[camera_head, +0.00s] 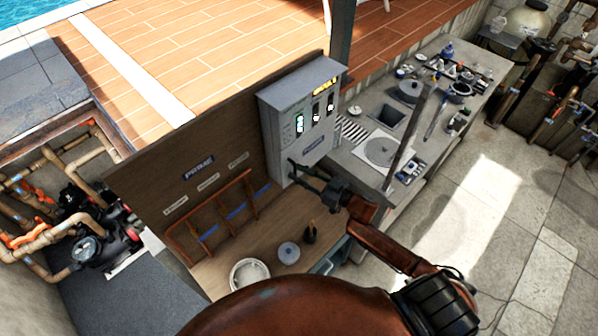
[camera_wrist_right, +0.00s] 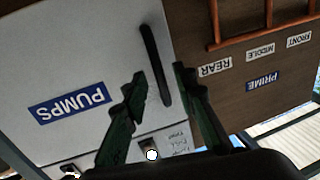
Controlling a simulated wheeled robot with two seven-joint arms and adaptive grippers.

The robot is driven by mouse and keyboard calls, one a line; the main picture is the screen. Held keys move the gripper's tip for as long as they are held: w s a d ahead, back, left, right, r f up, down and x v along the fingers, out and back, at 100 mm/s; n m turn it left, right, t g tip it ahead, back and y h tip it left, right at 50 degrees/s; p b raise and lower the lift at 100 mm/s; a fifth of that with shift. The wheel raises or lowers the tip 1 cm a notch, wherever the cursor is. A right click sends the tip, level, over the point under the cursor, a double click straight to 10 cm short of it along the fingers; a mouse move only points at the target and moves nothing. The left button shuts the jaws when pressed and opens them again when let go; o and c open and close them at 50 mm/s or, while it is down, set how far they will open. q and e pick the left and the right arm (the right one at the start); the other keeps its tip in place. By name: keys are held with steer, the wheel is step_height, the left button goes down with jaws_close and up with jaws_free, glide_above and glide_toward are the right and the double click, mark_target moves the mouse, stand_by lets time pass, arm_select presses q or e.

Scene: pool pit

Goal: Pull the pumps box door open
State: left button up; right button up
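The pumps box (camera_head: 298,115) is a grey cabinet standing against a brown wooden panel, and its door looks shut. In the right wrist view its pale door (camera_wrist_right: 80,60) carries a blue PUMPS label (camera_wrist_right: 70,103) and a black bar handle (camera_wrist_right: 152,55). My right gripper (camera_head: 300,174) is at the lower part of the box. In the right wrist view its dark green fingers (camera_wrist_right: 160,76) are apart, one on each side of the handle's lower part. I cannot tell whether they touch it. My left gripper is not in view.
Below the box is a wooden worktop with a white round dish (camera_head: 249,274), a grey disc (camera_head: 289,252) and a dark bottle (camera_head: 310,232). A reddish rack (camera_head: 213,222) stands by the panel. A cluttered grey counter (camera_head: 385,120) is to the right.

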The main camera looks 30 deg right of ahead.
steer(key=shift+w+a, duration=0.2)
steer(key=shift+c, duration=0.7)
jaws_close()
